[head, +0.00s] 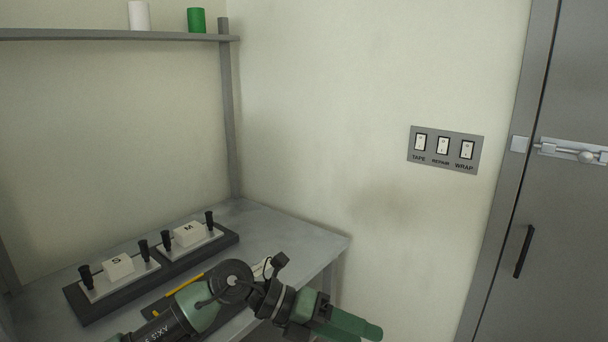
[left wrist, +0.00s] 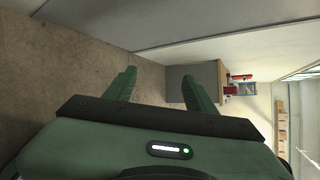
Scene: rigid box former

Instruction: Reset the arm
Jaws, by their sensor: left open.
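My left arm comes in along the bottom of the head view, and its green left gripper (head: 352,325) points to the right, past the front corner of the grey table (head: 290,228). In the left wrist view the two green fingers of my left gripper (left wrist: 162,90) stand wide apart with nothing between them. The gripper touches no object that I can see. My right gripper shows in neither view.
A dark fixture (head: 90,312) with blocks marked S (head: 118,267) and M (head: 188,234) lies on the table. A switch panel (head: 445,150) is on the wall. A grey door (head: 555,230) with a bolt is at right. A shelf (head: 100,34) holds white and green rolls.

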